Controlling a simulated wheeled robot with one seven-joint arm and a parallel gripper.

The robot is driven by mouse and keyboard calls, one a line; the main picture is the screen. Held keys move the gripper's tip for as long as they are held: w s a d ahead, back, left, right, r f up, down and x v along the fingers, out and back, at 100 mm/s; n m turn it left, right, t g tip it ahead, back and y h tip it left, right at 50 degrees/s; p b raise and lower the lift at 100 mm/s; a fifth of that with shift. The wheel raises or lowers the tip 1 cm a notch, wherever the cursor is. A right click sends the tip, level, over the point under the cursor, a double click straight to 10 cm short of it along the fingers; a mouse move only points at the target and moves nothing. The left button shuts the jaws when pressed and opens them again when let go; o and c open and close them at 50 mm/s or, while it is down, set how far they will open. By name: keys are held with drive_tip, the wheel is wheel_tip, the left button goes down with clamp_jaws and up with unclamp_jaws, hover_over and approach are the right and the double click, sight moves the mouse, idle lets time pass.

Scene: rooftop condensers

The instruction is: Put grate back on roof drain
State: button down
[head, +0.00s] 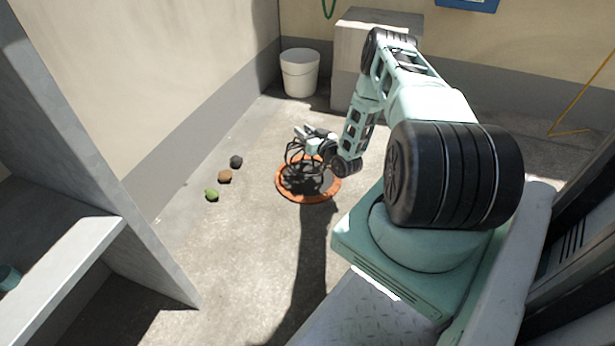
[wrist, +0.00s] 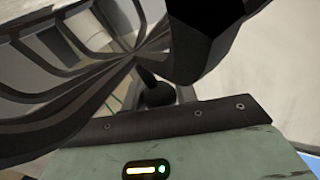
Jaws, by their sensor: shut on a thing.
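The drain grate (head: 296,154) is a dark domed cage of curved ribs. In the head view it is at the roof drain, an orange-brown ring (head: 309,199) set in the floor. My gripper (head: 314,146) is shut on the grate near its top. In the wrist view the grate's dark ribs (wrist: 70,115) fill the upper left, close to the camera. The grate is over the ring, but whether it rests on it or hangs just above I cannot tell. My gripper and the grate's shadow hide part of the drain opening.
Three small clumps, dark (head: 236,161), brown (head: 225,176) and green (head: 212,195), lie on the floor left of the drain. A white bucket (head: 300,74) stands by the back wall beside a grey block (head: 345,62). A grey shelf (head: 60,265) is at left. Floor in front of the drain is clear.

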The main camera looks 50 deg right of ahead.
wheel_tip(320, 180, down, 10)
drive_tip(key=b, duration=0.6)
drive_tip(key=shift+r, duration=0.25)
drive_tip(key=shift+f, duration=0.35)
drive_tip(key=shift+f+b, duration=0.25)
drive_tip(key=shift+b, duration=0.1)
drive_tip(key=c, duration=1.1)
unclamp_jaws()
